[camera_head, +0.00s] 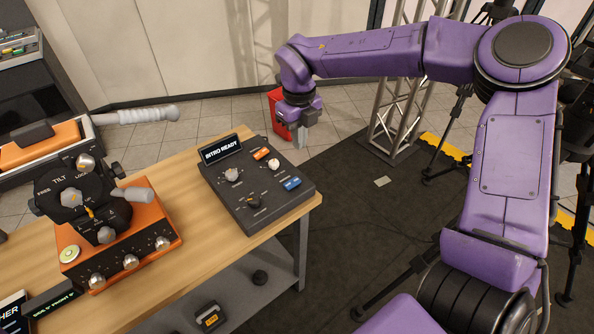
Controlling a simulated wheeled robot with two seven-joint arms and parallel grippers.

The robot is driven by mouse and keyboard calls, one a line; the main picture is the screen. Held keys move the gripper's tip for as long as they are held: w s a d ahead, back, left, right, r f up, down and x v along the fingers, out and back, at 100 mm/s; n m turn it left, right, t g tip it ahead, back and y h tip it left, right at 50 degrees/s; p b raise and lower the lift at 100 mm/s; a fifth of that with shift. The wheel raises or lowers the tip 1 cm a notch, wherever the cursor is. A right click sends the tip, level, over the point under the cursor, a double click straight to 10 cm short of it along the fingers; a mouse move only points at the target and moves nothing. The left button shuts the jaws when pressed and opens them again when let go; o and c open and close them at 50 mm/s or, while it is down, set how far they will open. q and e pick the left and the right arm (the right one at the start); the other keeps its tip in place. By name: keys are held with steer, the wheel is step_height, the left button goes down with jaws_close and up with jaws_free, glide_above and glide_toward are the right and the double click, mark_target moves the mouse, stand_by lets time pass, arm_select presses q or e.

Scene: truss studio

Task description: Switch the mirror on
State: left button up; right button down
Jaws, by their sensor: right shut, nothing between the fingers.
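No mirror can be picked out, and no switch can be read as belonging to one. A dark control box (257,184) lies on the wooden table, with a display reading "INTRO READY" (221,150). It carries an orange button (260,153), a blue button (292,184) and several knobs, one of them pale (232,174); the small labels are unreadable. My right gripper (301,146) is shut and empty, pointing down beyond the box's far right edge, apart from it. My left gripper is out of view.
An orange box (120,245) with silver knobs and a black tilt head with a long handle (140,116) stands on the table's left. A red object (280,112) is on the floor behind my gripper. A metal truss (398,105) and tripods stand at right.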

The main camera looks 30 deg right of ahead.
mark_target(299, 179)
step_height(299, 179, down, 12)
steer(key=shift+r+p, duration=0.25)
steer(key=shift+p, duration=0.75)
steer(key=shift+f, duration=0.1)
steer(key=shift+f+y, duration=0.2)
steer(key=shift+y, duration=0.2)
steer(key=shift+d, duration=0.1)
steer(key=shift+s+a+r, duration=0.1)
steer(key=shift+a+r, duration=0.25)
steer(key=shift+a, duration=0.4)
